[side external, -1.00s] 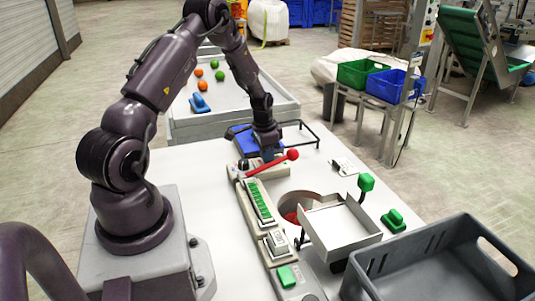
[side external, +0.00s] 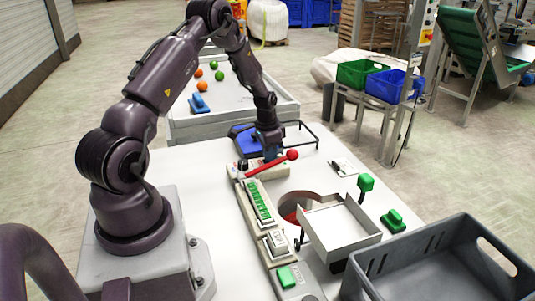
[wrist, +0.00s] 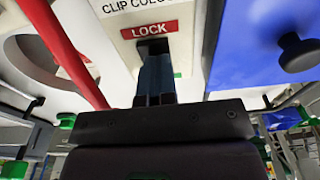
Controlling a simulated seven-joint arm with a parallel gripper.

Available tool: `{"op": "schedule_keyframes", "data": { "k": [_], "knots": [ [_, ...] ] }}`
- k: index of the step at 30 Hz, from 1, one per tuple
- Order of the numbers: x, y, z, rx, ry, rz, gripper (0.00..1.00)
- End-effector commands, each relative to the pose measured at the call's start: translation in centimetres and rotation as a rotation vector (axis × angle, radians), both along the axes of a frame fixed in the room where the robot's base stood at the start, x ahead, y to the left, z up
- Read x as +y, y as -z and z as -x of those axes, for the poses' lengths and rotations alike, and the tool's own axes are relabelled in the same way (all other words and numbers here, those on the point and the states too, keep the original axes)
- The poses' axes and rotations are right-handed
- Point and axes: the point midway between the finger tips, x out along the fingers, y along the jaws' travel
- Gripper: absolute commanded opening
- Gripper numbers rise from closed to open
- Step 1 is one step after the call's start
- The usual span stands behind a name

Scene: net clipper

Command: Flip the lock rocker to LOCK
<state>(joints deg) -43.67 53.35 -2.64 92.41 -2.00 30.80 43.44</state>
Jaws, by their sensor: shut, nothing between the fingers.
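The red LOCK label (wrist: 150,30) is on a pale panel in the wrist view. Just below it is a dark recess (wrist: 152,45), apparently where the rocker sits. My gripper (wrist: 155,75) is shut and empty, its blue-grey fingers pointing at this recess and covering most of it. I cannot tell whether the tips touch the rocker or which way it is tipped. In the side view my gripper (side external: 270,157) is low at the far end of the control strip (side external: 246,200), behind the red lever, and the rocker cannot be made out.
The red-knobbed lever (side external: 270,164) crosses close in front of my gripper; its red bar (wrist: 68,58) passes left of the fingers. A blue object (side external: 243,141) is close behind. A white tray (side external: 340,233), green buttons and a grey crate (side external: 440,262) stand nearer the camera.

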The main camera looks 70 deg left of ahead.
Motion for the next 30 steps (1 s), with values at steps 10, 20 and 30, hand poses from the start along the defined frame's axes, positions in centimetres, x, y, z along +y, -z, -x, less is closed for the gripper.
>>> {"op": "schedule_keyframes", "data": {
  "k": [10, 20, 30],
  "knots": [
    [0.1, -7.4, 0.9, 0.013, -0.002, 0.004, 0.0],
    [0.1, -13.0, 1.4, 0.018, -0.002, 0.006, 0.0],
    [0.1, -13.9, 1.5, 0.021, -0.003, 0.008, 0.0]
  ]
}}
